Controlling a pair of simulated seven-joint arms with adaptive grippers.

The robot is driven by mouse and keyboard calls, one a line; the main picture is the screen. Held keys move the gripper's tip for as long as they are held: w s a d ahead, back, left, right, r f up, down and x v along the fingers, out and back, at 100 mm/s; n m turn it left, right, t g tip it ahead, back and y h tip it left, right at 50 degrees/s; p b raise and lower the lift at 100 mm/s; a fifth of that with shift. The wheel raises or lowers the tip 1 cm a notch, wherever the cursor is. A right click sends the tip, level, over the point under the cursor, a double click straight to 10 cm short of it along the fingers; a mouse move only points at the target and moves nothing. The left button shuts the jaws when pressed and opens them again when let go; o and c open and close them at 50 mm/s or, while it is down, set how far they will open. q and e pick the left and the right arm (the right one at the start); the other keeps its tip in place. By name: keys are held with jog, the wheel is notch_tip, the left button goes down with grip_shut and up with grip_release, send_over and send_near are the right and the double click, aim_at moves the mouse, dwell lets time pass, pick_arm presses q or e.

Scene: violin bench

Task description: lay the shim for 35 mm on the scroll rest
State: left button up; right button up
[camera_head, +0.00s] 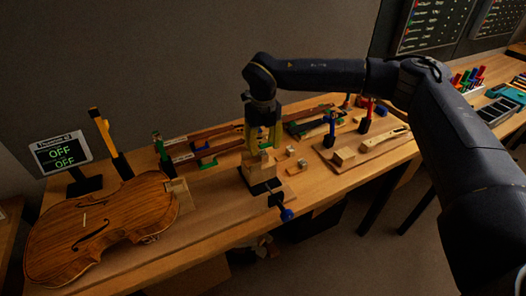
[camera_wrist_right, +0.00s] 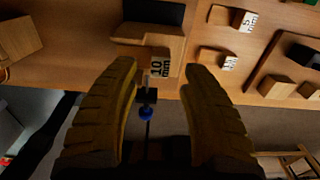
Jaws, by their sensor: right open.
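My right gripper (camera_head: 262,146) points down over a pale wooden block (camera_head: 259,168) on a dark base near the bench's front edge. In the right wrist view its two yellow-brown fingers (camera_wrist_right: 159,72) are apart, with a small piece labelled 10 mm (camera_wrist_right: 157,66) between their tips; contact is not visible. Two other labelled shims, an upper one (camera_wrist_right: 238,18) and a lower one (camera_wrist_right: 222,58), lie to the right, apart from the fingers. I cannot read 35 mm on any of them. I cannot tell for sure which piece is the scroll rest. My left gripper is not in view.
A violin body (camera_head: 95,230) lies at the left, beside a display (camera_head: 62,152) reading OFF. A clamp's blue knob (camera_head: 286,214) sticks out past the front edge. Clamps and wooden strips stand behind.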

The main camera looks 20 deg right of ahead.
notch_tip(320, 180, up, 9)
jog(key=shift+f, duration=0.2)
dwell(0.4)
